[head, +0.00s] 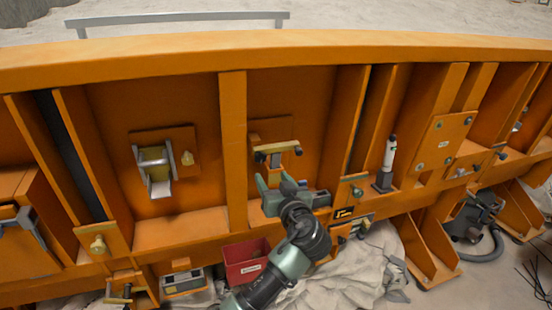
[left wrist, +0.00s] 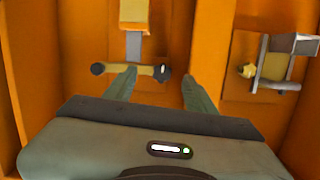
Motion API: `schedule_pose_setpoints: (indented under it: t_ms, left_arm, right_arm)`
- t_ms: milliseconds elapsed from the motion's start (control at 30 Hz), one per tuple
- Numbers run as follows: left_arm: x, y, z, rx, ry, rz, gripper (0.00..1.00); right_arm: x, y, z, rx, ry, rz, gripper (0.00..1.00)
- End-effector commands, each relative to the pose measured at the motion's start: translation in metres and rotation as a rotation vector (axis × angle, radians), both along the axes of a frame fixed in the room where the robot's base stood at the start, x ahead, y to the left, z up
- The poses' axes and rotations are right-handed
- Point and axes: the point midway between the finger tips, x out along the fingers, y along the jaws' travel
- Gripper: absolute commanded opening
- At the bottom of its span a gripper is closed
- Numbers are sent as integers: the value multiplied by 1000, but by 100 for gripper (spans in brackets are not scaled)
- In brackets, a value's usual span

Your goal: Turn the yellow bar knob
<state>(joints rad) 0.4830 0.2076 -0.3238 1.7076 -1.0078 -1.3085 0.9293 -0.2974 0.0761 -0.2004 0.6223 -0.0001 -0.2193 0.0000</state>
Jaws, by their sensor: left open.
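The yellow bar knob (head: 276,147) has dark ends and is mounted on an orange plate in a middle bay of the orange frame. It also shows in the left wrist view (left wrist: 148,70), lying roughly level across the picture. My left gripper (head: 275,182) is open and empty, just below the knob in the head view. In the left wrist view its fingers (left wrist: 160,85) are spread; one overlaps the bar near its middle, the other is beyond the bar's right end. I cannot tell whether a finger touches the bar. My right gripper is out of view.
A metal bracket (head: 155,170) with a small yellow knob (head: 187,158) is in the bay to the left. An upright rib (head: 233,150) separates the bays. A white-and-dark cylinder (head: 388,160) stands to the right. A red bin (head: 246,272) sits below.

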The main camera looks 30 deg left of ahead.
Motion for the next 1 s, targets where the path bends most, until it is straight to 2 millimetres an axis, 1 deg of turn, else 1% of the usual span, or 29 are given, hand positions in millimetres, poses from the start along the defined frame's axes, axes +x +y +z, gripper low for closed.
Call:
schedule_pose_setpoints:
  t_ms: [33,133,367,433,600,800,967,1000]
  left_arm:
    - [-3,2,13,-2,-27,12,55]
    - [-2,7,21,-3,-48,24,55]
    - [21,34,23,-1,-44,24,55]
    - [28,43,22,-1,-44,25,55]
    - [41,57,21,-3,-45,21,55]
    - [45,62,18,-4,-45,21,55]
    - [45,62,18,-5,-44,21,55]
    - [45,62,18,-5,-44,21,47]
  right_arm:
    - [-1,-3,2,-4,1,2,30]
    - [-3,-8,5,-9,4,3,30]
    - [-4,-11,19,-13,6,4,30]
    - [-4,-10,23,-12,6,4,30]
    - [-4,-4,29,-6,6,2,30]
    - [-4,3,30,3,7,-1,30]
    - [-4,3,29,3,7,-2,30]
    - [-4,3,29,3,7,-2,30]
